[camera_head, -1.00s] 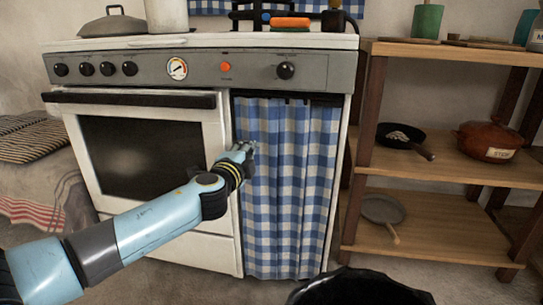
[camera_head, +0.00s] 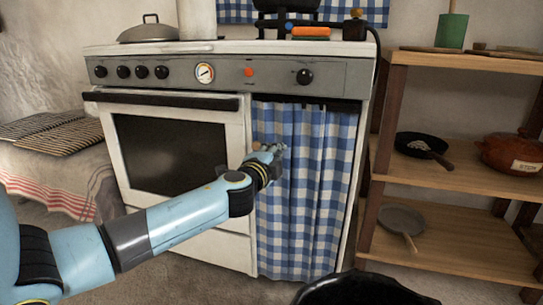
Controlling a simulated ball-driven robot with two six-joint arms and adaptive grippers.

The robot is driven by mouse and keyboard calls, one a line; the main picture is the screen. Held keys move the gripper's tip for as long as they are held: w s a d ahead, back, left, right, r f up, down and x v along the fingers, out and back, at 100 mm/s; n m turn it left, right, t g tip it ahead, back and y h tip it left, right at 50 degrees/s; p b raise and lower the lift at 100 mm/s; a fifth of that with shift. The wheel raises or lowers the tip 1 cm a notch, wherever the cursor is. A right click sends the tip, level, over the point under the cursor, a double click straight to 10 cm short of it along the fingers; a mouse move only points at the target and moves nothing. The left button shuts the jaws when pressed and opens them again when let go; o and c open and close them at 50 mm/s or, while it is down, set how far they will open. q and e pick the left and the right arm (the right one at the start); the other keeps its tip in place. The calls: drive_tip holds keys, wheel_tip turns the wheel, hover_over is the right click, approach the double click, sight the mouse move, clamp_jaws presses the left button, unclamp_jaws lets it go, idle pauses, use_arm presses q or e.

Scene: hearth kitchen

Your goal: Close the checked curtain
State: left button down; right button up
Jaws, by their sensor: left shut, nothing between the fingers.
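The blue-and-white checked curtain (camera_head: 312,200) hangs under the right part of the stove top, beside the oven door. It spans nearly the whole opening, from the oven side to the right side panel. A dark strip of the opening shows above its top edge. My left gripper (camera_head: 277,152) is shut and empty at the curtain's upper left part, in front of the cloth. I cannot tell whether it touches the cloth. My left forearm comes in from the lower left and hides a little of the curtain's left edge. My right gripper is out of view.
The white stove (camera_head: 214,49) has a dark-windowed oven door (camera_head: 169,153) left of the curtain. A wooden shelf (camera_head: 450,235) with pans and a red pot (camera_head: 512,153) stands at the right. A bench with a striped cloth (camera_head: 50,190) is at the left. A black rounded shape shows at the bottom.

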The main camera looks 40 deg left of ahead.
use_arm(q)
drive_tip(key=p+v, duration=0.1)
drive_tip(key=v, duration=0.8)
drive_tip(key=shift+s, duration=0.4)
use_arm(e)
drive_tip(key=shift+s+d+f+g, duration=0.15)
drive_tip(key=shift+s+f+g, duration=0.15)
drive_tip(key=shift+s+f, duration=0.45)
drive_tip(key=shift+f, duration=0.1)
